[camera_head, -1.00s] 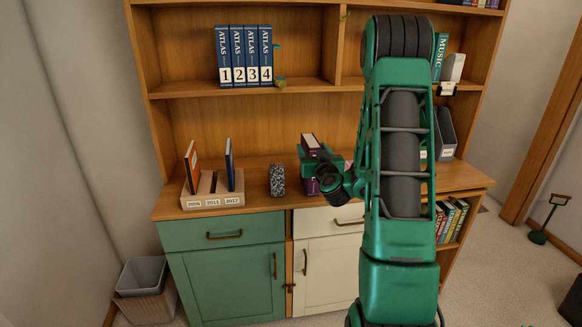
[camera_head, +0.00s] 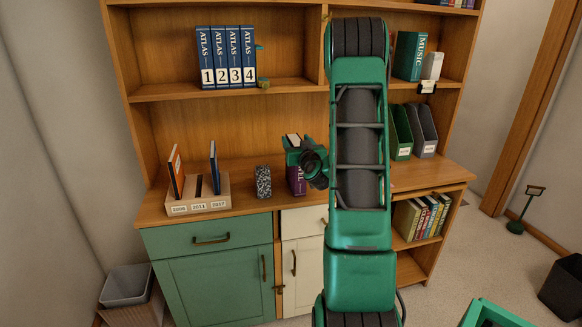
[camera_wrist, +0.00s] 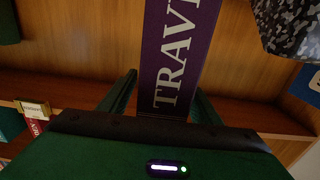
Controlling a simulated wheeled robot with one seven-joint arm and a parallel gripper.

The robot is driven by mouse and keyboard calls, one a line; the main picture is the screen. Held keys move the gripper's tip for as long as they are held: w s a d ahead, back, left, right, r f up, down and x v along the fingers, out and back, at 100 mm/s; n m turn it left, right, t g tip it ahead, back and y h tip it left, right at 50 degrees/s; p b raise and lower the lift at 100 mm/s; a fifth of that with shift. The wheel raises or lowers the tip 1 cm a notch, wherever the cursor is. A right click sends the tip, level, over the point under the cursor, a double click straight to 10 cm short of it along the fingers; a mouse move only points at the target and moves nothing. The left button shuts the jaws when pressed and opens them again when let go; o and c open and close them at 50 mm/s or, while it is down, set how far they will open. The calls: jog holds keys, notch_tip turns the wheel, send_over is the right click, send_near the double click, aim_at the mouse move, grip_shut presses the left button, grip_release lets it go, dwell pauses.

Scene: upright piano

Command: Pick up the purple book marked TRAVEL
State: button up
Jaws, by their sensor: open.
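The purple book marked TRAVEL (camera_head: 298,183) stands upright on the desk shelf of the bookcase, partly hidden by my gripper (camera_head: 296,152) at its upper part. In the wrist view the TRAVEL spine (camera_wrist: 180,50) faces me, its white letters partly cut off. The fingers of my gripper (camera_wrist: 164,98) are open, one on each side of the book. Gaps seem to show beside the spine, and I cannot tell whether either finger touches it. The book appears to rest on the shelf.
A speckled block (camera_head: 263,182) stands just left of the book. Further left is a wooden holder (camera_head: 197,207) with two thin books. ATLAS volumes (camera_head: 228,57) and a MUSIC book (camera_head: 411,56) sit on the shelf above. File holders (camera_head: 426,130) stand at the right.

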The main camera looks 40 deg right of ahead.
jog(key=shift+w+a, duration=0.1)
jog(key=shift+a, duration=0.05)
grip_shut()
jog(key=shift+r, duration=0.1)
